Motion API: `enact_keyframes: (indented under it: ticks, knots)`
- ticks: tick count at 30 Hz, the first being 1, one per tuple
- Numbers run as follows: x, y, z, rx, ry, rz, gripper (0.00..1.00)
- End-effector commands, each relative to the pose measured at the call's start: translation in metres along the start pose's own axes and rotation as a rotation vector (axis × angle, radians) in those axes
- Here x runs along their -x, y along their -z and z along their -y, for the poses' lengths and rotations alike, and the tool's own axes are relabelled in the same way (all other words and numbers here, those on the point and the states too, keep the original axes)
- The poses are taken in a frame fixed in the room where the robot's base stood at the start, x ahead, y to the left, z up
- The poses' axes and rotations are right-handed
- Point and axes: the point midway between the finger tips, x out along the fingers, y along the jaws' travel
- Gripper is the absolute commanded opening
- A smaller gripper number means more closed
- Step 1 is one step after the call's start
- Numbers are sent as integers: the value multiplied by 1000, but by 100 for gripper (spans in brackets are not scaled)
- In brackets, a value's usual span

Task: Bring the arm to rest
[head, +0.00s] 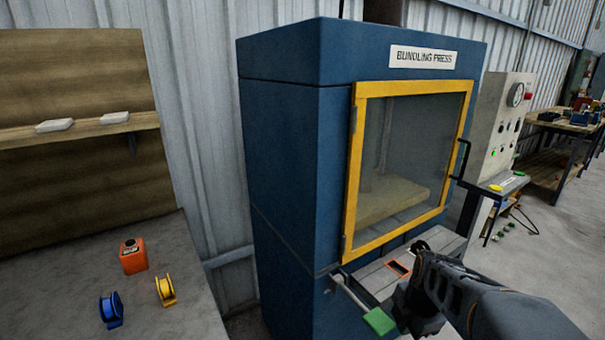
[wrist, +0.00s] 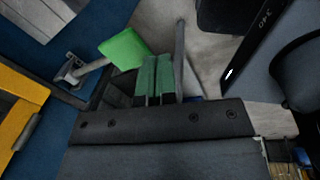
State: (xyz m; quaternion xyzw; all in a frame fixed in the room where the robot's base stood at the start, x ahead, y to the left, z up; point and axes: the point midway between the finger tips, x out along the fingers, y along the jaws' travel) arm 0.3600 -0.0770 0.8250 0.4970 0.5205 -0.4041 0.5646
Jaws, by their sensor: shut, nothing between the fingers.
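My arm reaches in from the lower right of the head view, in front of the blue bundling press (head: 290,150). My gripper (head: 408,318) is low before the press, just right of a green-ended lever (head: 380,321). In the wrist view my gripper (wrist: 158,78) shows two green-padded fingers close together, with nothing held between them. The lever's green end (wrist: 124,48) appears beyond and left of the fingertips there. I cannot tell whether they touch.
The press has a closed yellow-framed door (head: 350,180) and a shelf (head: 370,275) below it. A control cabinet (head: 500,125) stands to the right. At left, a bench (head: 60,290) holds an orange container (head: 133,256), a blue tape reel (head: 111,310) and a yellow one (head: 165,291).

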Motion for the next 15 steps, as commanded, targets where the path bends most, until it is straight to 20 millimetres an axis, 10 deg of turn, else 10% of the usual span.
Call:
enact_keyframes:
  ticks: [6,15]
  knots:
    - [3,4,10,-633,14,18,0]
    - [67,34,17,-1453,-54,36,0]
